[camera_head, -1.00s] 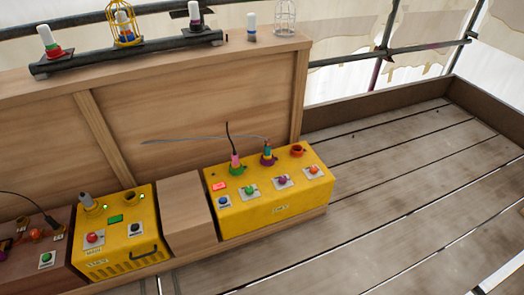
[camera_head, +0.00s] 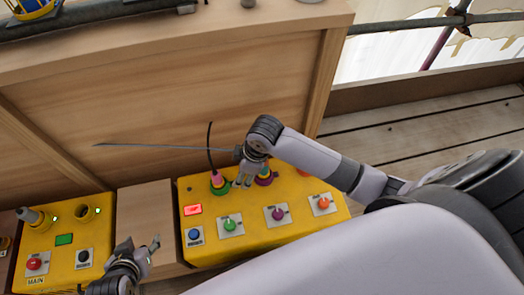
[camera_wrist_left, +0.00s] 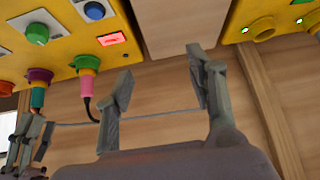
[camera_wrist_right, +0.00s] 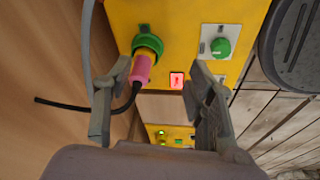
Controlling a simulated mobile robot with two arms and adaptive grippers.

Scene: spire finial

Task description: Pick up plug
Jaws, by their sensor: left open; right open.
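A pink plug (camera_head: 217,180) with a black cable sits in a green socket on the right yellow box. It also shows in the right wrist view (camera_wrist_right: 142,68) and left wrist view (camera_wrist_left: 87,86). A teal plug (camera_wrist_left: 38,97) sits in the purple socket beside it; in the head view the right gripper partly hides it. My right gripper (camera_head: 243,182) is open just above the box, between these plugs; in its wrist view the pink plug appears between the fingers, not gripped. My left gripper (camera_head: 138,246) is open and empty before the wooden block between the boxes.
The right yellow box (camera_head: 300,222) carries knobs and a lit red display. A yellow MAIN box (camera_head: 62,270) with a grey plug (camera_head: 35,217) stands left. A wooden panel (camera_head: 170,95) rises behind, with a thin grey cable before it. Deck planks lie right.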

